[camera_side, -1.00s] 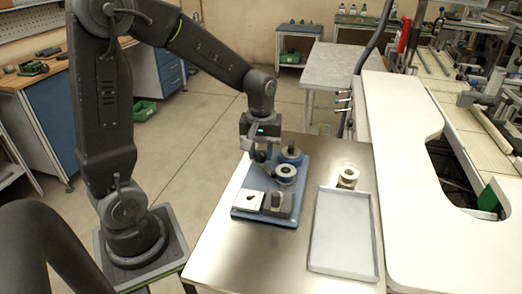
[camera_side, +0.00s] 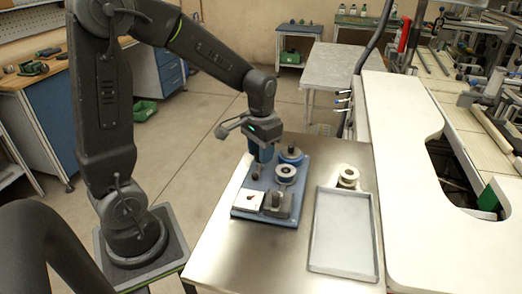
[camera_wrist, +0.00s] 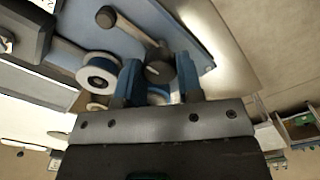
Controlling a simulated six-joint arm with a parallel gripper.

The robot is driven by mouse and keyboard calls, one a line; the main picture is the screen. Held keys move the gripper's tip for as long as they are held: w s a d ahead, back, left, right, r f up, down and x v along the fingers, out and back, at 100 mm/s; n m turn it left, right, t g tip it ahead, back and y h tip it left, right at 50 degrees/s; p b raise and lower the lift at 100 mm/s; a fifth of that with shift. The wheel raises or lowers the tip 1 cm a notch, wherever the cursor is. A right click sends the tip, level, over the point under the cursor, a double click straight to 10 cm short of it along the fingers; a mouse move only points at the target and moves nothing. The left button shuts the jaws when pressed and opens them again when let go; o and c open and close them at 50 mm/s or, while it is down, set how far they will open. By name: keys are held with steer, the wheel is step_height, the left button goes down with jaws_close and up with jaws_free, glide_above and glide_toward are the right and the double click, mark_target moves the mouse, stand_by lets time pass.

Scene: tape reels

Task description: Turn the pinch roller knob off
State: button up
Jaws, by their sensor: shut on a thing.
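The pinch roller knob (camera_wrist: 158,72) is a dark round knob with a pale line on its face, at the back left of the blue baseplate (camera_wrist: 165,20). My gripper (camera_wrist: 158,64) has its blue fingers shut on it, one on each side. A grey lever (camera_wrist: 132,27) with a dark end runs from beside the knob; its far end lies outside the fingers. In the side view my gripper (camera_side: 261,168) points down at the baseplate (camera_side: 240,213), and the knob is mostly hidden there.
An empty grey tray (camera_side: 343,268) and a loose reel (camera_side: 348,177) are to the right.

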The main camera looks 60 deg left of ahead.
steer(key=shift+m, duration=0.9)
steer(key=shift+r, duration=0.1)
steer(key=o, duration=0.9)
step_height(320, 180, up, 14)
steer(key=shift+f, duration=0.1)
steer(key=s+d+f+t, duration=0.1)
steer(key=s+d+t, duration=0.1)
steer(key=s+d, duration=0.1)
steer(key=s+d+f+t, duration=0.1)
steer(key=s+d, duration=0.2)
steer(key=s, duration=0.2)
steer(key=s+d+t, duration=0.2)
steer(key=s+d, duration=0.1)
steer(key=s, duration=0.2)
steer(key=shift+f+t, duration=0.3)
steer(key=shift+f, duration=0.1)
